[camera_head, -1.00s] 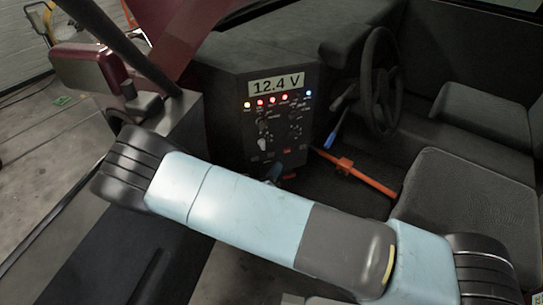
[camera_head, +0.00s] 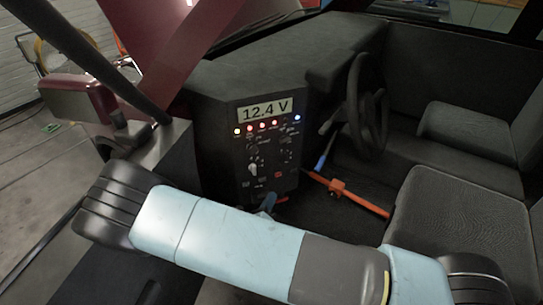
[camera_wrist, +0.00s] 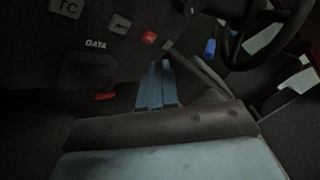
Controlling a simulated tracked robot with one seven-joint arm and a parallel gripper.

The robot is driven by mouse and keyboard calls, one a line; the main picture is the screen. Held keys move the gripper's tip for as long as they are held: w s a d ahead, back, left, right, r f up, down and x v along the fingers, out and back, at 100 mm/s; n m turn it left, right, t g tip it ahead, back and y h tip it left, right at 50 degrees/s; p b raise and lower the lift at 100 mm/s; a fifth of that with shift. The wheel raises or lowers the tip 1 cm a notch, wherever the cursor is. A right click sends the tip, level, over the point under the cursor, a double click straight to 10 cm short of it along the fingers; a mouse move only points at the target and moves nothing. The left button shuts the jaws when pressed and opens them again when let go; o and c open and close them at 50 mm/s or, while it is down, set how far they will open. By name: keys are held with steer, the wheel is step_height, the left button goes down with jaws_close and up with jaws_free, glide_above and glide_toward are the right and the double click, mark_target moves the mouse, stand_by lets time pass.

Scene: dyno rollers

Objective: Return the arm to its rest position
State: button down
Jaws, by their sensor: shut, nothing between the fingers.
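My arm, with pale blue and dark grey links, lies across the lower part of the head view. My gripper (camera_wrist: 155,88) shows in the wrist view as two blue fingers side by side, shut and empty, below the panel's lower edge. In the head view a small blue tip of my gripper (camera_head: 268,203) shows just above the arm; the rest is hidden behind it. The black control panel (camera_head: 262,150) reads 12.4 V and has a row of lit lamps. I cannot tell whether the fingers touch anything.
Right of the panel are a steering wheel (camera_head: 367,108), a lever with a blue handle (camera_head: 320,162) and an orange bar (camera_head: 345,190) near the floor. Dark seats (camera_head: 462,215) fill the right. A dark red door part (camera_head: 75,98) is at the left, with open floor (camera_head: 38,175) beyond.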

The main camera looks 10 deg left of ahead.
steer(key=w+d+r+m+g+h, duration=0.2)
steer(key=d+r+m+g+h, duration=0.4)
steer(key=d+r+m+g, duration=1.4)
steer(key=s+d+r+m+t+y, duration=0.2)
steer(key=s+d+r+m, duration=0.3)
steer(key=r, duration=0.4)
steer(key=s+d+r+m+t+y, duration=0.2)
steer(key=s+d+r+m+y, duration=0.2)
steer(key=s+r+m, duration=0.3)
steer(key=s+d+r+m+t+y, duration=0.3)
steer(key=s+d+r+m, duration=0.3)
steer(key=r+m, duration=0.5)
steer(key=shift+r+y, duration=0.15)
steer(key=shift+y, duration=0.45)
stand_by(0.7)
